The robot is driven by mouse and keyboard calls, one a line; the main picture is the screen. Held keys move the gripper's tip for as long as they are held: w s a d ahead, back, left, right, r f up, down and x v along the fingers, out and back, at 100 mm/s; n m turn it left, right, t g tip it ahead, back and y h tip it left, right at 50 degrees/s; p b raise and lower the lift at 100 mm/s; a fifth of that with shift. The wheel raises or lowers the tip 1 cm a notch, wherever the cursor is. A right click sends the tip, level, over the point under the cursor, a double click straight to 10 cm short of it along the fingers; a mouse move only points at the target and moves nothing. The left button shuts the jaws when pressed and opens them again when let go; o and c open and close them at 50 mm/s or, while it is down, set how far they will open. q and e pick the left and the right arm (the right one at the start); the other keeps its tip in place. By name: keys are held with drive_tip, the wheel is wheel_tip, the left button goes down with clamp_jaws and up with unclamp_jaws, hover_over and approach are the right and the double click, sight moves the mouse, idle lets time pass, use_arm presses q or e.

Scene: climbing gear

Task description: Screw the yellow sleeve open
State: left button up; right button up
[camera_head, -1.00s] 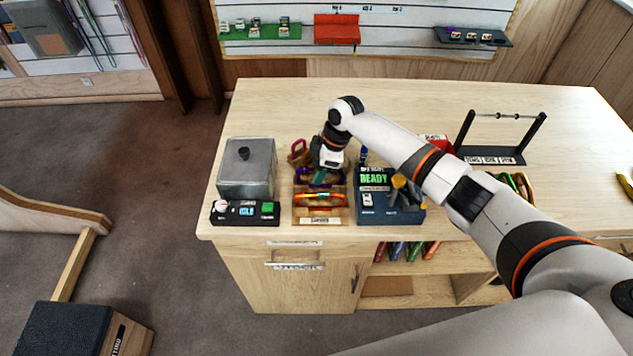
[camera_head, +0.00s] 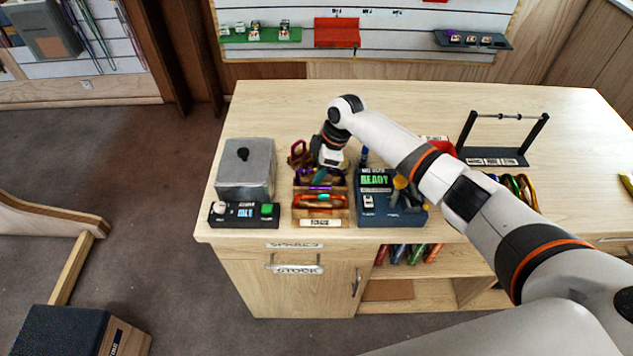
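My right arm comes in from the right, and its gripper (camera_head: 320,176) points down at a wooden box (camera_head: 321,222) of coloured carabiners on the counter. Its fingertips are small and partly hidden among the carabiners, so I cannot tell whether they are open, shut or holding anything. A purple carabiner (camera_head: 313,187) and an orange one (camera_head: 318,205) show in the box, close to the gripper. A yellow-brown knob-like piece (camera_head: 400,183) stands on the blue device (camera_head: 375,214) to the right. I cannot make out which piece is the yellow sleeve. My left gripper is out of view.
A grey metal box (camera_head: 246,178) and a black control panel (camera_head: 244,215) stand to the left. The blue device's screen reads READY. A black rack (camera_head: 491,153) stands at the back right, with several carabiners (camera_head: 517,186) in front. The counter's back left is clear.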

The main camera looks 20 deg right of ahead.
drive_tip(key=shift+w, duration=0.15)
drive_tip(key=shift+r, duration=0.25)
drive_tip(key=shift+r+p, duration=1.15)
drive_tip(key=shift+r, duration=0.05)
drive_tip(key=shift+s+a+p, duration=0.1)
drive_tip(key=shift+s+p, duration=0.6)
drive_tip(key=shift+p, duration=0.25)
drive_tip(key=shift+f, duration=0.15)
drive_tip(key=shift+d+b+x, duration=0.2)
drive_tip(key=shift+b+x, duration=1)
drive_tip(key=shift+x, duration=0.15)
